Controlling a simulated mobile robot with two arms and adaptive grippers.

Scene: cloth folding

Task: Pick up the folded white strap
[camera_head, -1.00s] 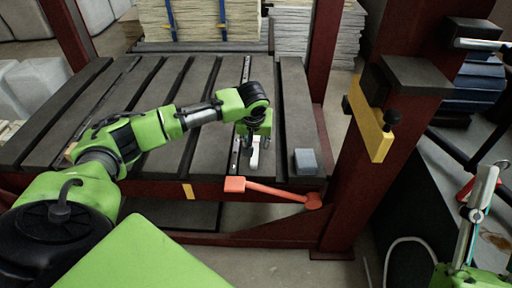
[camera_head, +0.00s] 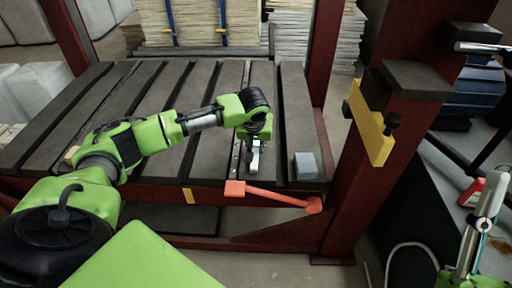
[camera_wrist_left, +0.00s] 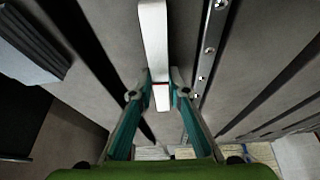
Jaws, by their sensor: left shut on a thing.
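The folded white strap (camera_head: 255,163) lies along a dark slat near the front of the rack in the head view. In the left wrist view the white strap (camera_wrist_left: 154,40) runs from the top edge down between the fingers, with a thin red line near its close end. My left gripper (camera_head: 251,142) points down over it, and in the left wrist view its teal fingers (camera_wrist_left: 161,84) are shut on the strap from both sides. Whether the strap is clear of the slat I cannot tell.
A grey-blue block (camera_head: 305,166) sits on the slat to the right of the strap. An orange handle (camera_head: 270,194) runs along the rack's front edge. A red post (camera_head: 375,140) with a yellow bracket (camera_head: 370,125) stands at the right. Sheet stacks (camera_head: 195,22) are behind.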

